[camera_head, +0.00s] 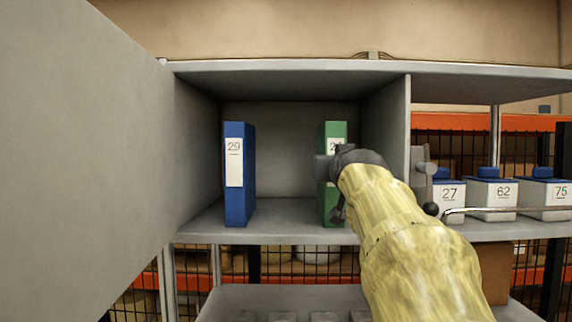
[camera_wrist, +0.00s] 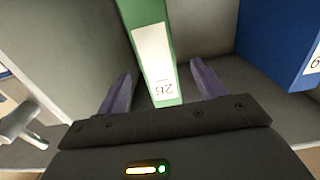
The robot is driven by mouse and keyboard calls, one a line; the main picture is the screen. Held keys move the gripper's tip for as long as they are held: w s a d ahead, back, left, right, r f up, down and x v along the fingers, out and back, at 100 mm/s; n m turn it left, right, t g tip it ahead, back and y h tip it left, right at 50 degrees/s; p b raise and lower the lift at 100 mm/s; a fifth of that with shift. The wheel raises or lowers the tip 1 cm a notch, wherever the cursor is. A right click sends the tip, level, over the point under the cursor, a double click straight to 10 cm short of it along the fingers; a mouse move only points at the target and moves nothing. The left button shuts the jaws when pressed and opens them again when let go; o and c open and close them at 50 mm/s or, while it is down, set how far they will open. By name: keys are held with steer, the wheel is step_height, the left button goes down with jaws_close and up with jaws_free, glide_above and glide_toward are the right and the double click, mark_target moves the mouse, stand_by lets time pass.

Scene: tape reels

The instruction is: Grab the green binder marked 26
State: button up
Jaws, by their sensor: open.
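The green binder (camera_head: 327,202) stands upright in the open grey cabinet, right of a blue binder. In the head view my arm hides the middle of it and part of its label. In the wrist view the green binder (camera_wrist: 148,15) shows a white label reading 26, upside down. My gripper (camera_wrist: 162,86) is open, with one purple finger on each side of the binder's spine. The gripper also shows in the head view (camera_head: 336,185), in front of the binder. I cannot tell whether the fingers touch it.
A blue binder (camera_head: 239,205) marked 29 stands at the left on the same shelf (camera_head: 285,226). The cabinet door (camera_head: 85,160) is open at the left. A divider (camera_head: 396,120) stands close on the right. Boxes marked 27 (camera_head: 449,207), 62 (camera_head: 492,205) and 75 (camera_head: 545,205) sit beyond it.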

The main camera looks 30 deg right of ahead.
steer(key=x, duration=0.3)
steer(key=shift+w+d, duration=0.2)
steer(key=shift+w, duration=0.05)
steer(key=p+x, duration=0.2)
steer(key=x, duration=0.3)
steer(key=shift+d, duration=0.15)
stand_by(0.3)
steer(key=shift+r, duration=0.1)
